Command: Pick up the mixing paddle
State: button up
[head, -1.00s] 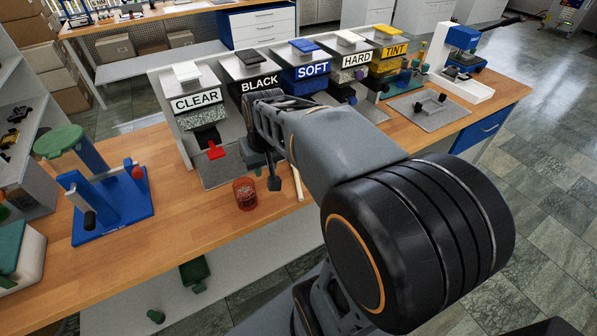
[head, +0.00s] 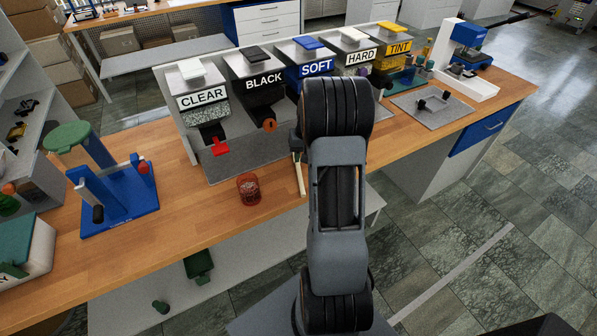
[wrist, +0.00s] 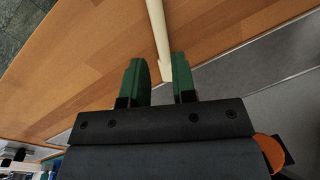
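The mixing paddle is a thin pale stick (head: 299,174) on the wooden bench, just right of the red cup, its lower end close to the front edge. In the wrist view the pale stick (wrist: 157,30) runs down from the top edge, and its near end lies between the lines of the two green fingers. My gripper (wrist: 159,72) is open, with a clear gap between the fingers. I cannot tell how high the fingers are above the stick. In the head view my arm hides most of the gripper.
A red see-through cup (head: 248,188) stands left of the stick. Behind are dispensers labelled CLEAR (head: 203,96), BLACK, SOFT, HARD and TINT, over a grey mat (head: 228,165). A blue press (head: 120,205) stands at left. A small grey plate (head: 431,107) lies at right.

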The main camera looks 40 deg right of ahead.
aim_at(299, 171)
jog(key=shift+w+a+f+p, duration=0.15)
jog(key=shift+f+p, duration=0.25)
jog(key=shift+f, duration=1.3)
jog(key=shift+w+a+f+p, duration=0.1)
jog(key=shift+a+f+p, duration=0.25)
jog(key=shift+f, duration=1.3)
jog(key=shift+d, duration=0.1)
jog(key=shift+c, duration=0.3)
grip_shut()
